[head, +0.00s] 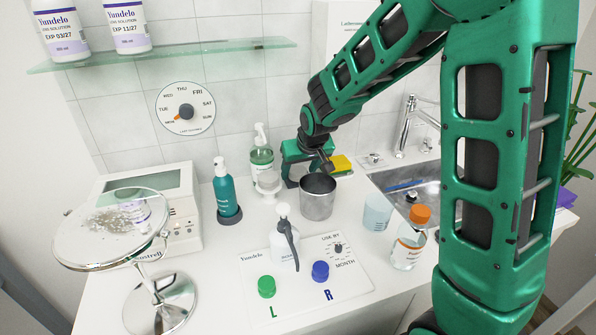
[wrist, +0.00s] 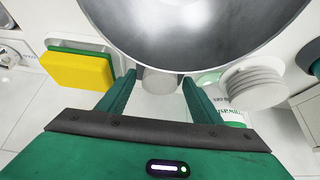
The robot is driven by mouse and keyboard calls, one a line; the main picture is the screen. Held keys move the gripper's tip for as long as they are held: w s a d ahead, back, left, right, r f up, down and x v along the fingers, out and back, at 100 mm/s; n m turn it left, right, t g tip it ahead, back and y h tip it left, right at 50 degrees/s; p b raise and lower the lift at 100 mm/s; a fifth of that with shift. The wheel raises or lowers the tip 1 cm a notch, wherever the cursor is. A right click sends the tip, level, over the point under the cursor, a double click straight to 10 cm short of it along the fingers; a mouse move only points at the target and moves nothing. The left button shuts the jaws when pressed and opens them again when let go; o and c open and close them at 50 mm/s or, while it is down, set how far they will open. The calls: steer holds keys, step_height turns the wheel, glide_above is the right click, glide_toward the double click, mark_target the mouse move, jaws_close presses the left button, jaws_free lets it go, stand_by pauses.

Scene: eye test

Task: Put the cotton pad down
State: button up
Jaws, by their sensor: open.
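My gripper (head: 325,165) is at the back rim of a grey metal cup (head: 317,200) on the counter. In the wrist view its two fingers (wrist: 158,88) are apart, pointing at the cup (wrist: 190,45). A pale, rounded piece (wrist: 160,82) shows between the fingertips, against the cup's rim. It may be the cotton pad, but I cannot tell for sure, nor whether a finger touches it. A stack of white discs (wrist: 255,85) stands beside the cup; in the head view it is next to the green-labelled pump bottle (head: 261,155). The cup's floor is not clearly visible.
A yellow and green sponge (wrist: 78,72) lies behind the cup. A round mirror (head: 110,235) is at left, the sink (head: 420,185) at right.

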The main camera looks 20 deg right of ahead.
steer(key=shift+r, duration=0.15)
steer(key=shift+r, duration=0.25)
steer(key=v, duration=1.1)
steer(key=shift+s+r, duration=0.25)
steer(key=shift+r, duration=0.1)
steer(key=shift+s, duration=0.1)
